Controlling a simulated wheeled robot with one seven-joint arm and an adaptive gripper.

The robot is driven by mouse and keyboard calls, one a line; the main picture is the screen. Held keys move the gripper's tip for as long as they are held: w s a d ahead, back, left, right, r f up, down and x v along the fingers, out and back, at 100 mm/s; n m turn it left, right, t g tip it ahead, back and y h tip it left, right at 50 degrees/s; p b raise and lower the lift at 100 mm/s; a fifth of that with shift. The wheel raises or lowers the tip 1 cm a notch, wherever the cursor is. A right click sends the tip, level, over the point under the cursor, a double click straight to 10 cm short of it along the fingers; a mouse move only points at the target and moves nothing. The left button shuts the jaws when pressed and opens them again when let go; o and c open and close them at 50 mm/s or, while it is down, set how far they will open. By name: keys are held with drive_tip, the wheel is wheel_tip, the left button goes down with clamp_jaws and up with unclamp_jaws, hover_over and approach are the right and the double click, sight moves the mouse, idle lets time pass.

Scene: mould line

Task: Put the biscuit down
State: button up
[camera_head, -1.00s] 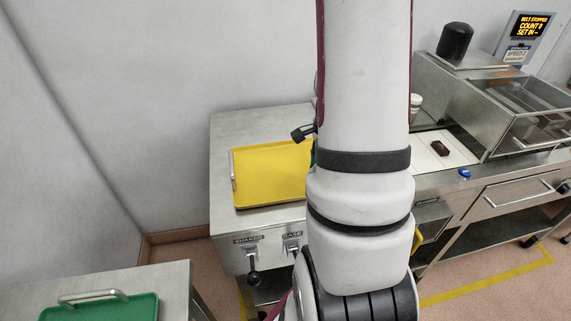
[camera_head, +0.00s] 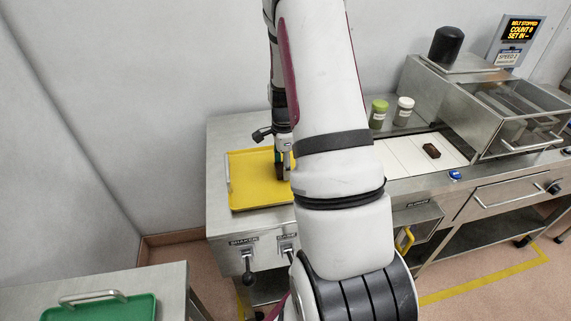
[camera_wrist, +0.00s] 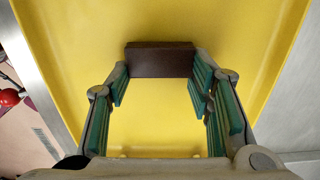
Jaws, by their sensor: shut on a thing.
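A dark brown biscuit (camera_wrist: 160,60) is between the green-padded fingers of my gripper (camera_wrist: 162,82) in the wrist view. The gripper is shut on it. The yellow tray (camera_wrist: 160,120) fills the view beneath it. In the head view my gripper (camera_head: 284,160) is over the right part of the yellow tray (camera_head: 250,180), and the biscuit's dark side (camera_head: 279,171) shows low at the fingers. I cannot tell whether the biscuit touches the tray. My arm hides the tray's right end.
Another dark brown block (camera_head: 432,151) lies on the white belt (camera_head: 405,157). A green-lidded jar (camera_head: 378,114) and a white-lidded jar (camera_head: 403,111) stand behind the belt. A green tray (camera_head: 110,309) is at the lower left. The left part of the yellow tray is clear.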

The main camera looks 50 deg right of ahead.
drive_tip(key=shift+f, duration=0.15)
drive_tip(key=o, duration=0.8)
drive_tip(key=shift+c, duration=0.2)
